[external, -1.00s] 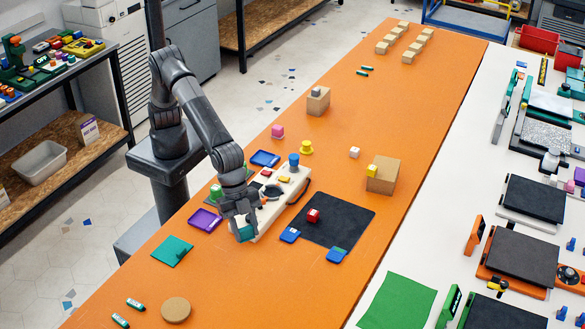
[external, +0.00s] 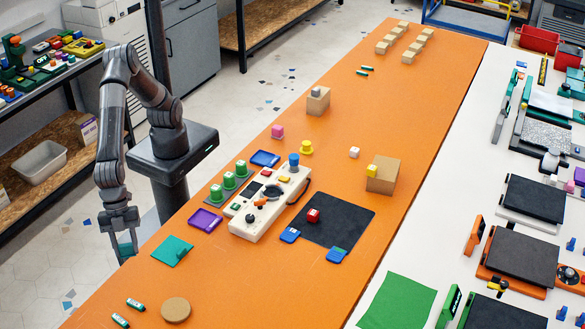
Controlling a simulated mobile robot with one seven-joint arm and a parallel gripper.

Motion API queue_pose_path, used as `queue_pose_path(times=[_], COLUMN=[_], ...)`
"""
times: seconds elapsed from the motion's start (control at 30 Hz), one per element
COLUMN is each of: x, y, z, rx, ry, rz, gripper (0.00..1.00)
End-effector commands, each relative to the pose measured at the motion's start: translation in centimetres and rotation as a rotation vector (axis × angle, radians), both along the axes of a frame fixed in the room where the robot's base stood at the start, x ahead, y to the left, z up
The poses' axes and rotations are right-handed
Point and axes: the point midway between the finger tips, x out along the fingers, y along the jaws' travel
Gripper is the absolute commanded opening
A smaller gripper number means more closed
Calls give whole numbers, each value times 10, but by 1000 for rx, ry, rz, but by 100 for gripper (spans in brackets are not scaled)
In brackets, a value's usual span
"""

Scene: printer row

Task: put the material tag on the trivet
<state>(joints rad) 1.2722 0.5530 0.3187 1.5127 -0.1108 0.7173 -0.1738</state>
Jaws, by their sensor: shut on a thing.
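My gripper (external: 122,243) is shut on a small teal piece, which I take to be the material tag (external: 127,249). The fingers hide part of it. The gripper points down just left of the orange table's left edge in the picture; its height above the floor is hard to tell. The trivet seems to be the round tan disc (external: 175,309) lying flat and bare near the table's front end. It is apart from my gripper, to the lower right.
A teal square (external: 172,251) and a purple tray (external: 205,220) lie near the left edge. A white control box (external: 268,205) with knobs stands beyond them. The table around the disc is mostly clear.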

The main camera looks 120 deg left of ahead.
Motion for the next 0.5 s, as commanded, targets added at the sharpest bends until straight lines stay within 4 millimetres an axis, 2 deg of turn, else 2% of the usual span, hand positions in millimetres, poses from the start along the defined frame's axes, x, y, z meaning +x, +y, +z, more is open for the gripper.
queue_pose_path(times=[0.1, 0.27, 0.37, 0.5], x=[0, 7, 22, 54], y=[1, 2, 6, 12], z=[-21, -36, -47, -67], rx=[2, 1, 2, 1], ry=[2, 0, 1, 0], rz=[2, 4, 6, 7], gripper=[18, 18, 18, 18])
